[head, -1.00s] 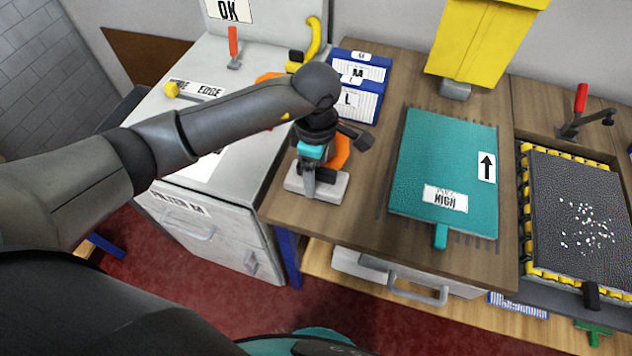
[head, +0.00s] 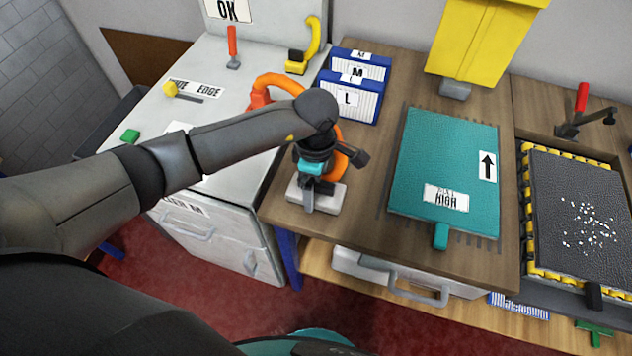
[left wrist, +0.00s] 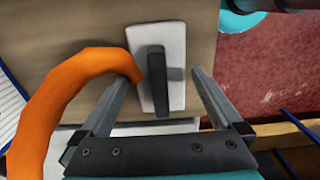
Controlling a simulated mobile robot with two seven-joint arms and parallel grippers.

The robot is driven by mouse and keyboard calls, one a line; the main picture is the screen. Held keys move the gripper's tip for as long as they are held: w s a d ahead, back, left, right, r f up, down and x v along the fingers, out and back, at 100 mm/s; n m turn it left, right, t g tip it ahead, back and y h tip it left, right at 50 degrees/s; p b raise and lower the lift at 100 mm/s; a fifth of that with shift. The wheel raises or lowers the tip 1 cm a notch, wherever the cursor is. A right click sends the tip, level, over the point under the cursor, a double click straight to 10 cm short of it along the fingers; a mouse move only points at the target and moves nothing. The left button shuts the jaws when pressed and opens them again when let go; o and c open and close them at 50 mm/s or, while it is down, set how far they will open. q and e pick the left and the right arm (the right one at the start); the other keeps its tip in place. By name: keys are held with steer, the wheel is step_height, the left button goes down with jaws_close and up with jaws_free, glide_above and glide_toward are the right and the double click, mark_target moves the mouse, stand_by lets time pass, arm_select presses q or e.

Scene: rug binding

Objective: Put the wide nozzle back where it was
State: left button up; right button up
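A dark grey upright block (left wrist: 157,82) stands on a pale rectangular base (left wrist: 176,60) in the left wrist view; I cannot tell for sure that it is the wide nozzle. The base also shows in the head view (head: 332,198), at the wooden bench's left front corner. My left gripper (head: 308,205) is low over this base, pointing down. In the left wrist view its two fingers (left wrist: 160,78) are apart, one on each side of the dark block, with gaps visible. An orange curved hose-like part (left wrist: 75,80) arches beside the left finger. My right gripper is not in view.
Blue-and-white boxes marked M (head: 368,68) and L (head: 348,100) stand behind the gripper. A teal board marked HIGH (head: 440,160) lies to the right. A yellow-handled tool (head: 308,48) and a red-handled one (head: 232,45) are on the white cabinet (head: 145,115).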

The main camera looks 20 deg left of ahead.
arm_select(q)
steer(key=shift+r, duration=0.1)
step_height(320, 180, up, 12)
steer(key=p, duration=0.1)
stand_by(0.5)
